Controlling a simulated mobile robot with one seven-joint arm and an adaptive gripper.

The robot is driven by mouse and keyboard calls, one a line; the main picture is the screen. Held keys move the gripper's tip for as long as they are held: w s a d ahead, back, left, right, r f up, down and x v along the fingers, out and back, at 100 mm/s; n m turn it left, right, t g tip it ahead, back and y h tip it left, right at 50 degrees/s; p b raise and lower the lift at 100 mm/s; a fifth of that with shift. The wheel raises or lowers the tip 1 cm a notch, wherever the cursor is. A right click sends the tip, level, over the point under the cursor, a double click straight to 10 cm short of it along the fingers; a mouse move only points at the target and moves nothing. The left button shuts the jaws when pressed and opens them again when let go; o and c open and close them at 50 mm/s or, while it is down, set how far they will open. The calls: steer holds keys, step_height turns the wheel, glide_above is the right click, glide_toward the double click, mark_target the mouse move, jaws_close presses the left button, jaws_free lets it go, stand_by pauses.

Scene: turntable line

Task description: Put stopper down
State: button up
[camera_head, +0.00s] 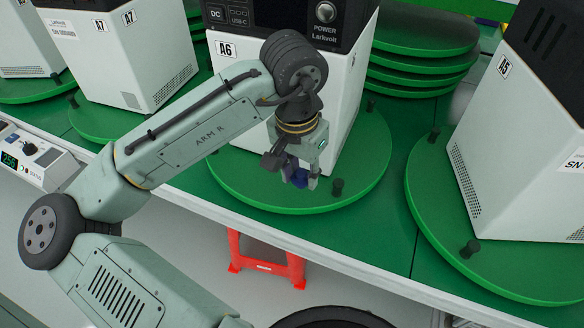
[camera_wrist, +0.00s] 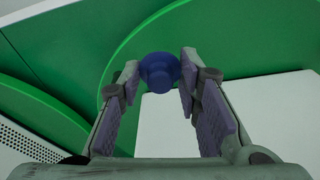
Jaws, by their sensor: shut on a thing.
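The stopper is a small dark blue round piece (camera_wrist: 159,71), held between my fingertips in the wrist view. My gripper (camera_wrist: 157,82) is shut on it. In the head view my gripper (camera_head: 300,180) is low over the front of the green turntable (camera_head: 262,193) under the white device A6 (camera_head: 345,105). A bit of blue (camera_head: 297,175) shows between the fingers there; the fingers hide the rest. I cannot tell whether the stopper touches the turntable.
Device A5 (camera_head: 510,150) stands on the right turntable (camera_head: 430,215), and device A7 (camera_head: 130,60) is at the left. A red stool (camera_head: 266,255) is below the table's front edge.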

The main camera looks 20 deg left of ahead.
steer(key=shift+w+a, duration=0.5)
steer(key=shift+a, duration=0.25)
steer(key=shift+w+a+f+p, duration=0.15)
steer(key=shift+a+f+p, duration=0.15)
steer(key=shift+f, duration=0.25)
steer(key=shift+w+a+f+p, duration=0.1)
steer(key=shift+a+f+p, duration=0.2)
steer(key=shift+f, duration=0.25)
steer(key=shift+f+p, duration=0.35)
steer(key=shift+p, duration=0.1)
steer(key=shift+f, duration=0.25)
steer(key=shift+w+f, duration=0.1)
steer(key=shift+f, duration=0.15)
steer(key=o, duration=0.8)
steer(key=shift+o, duration=0.2)
steer(key=shift+b, duration=0.35)
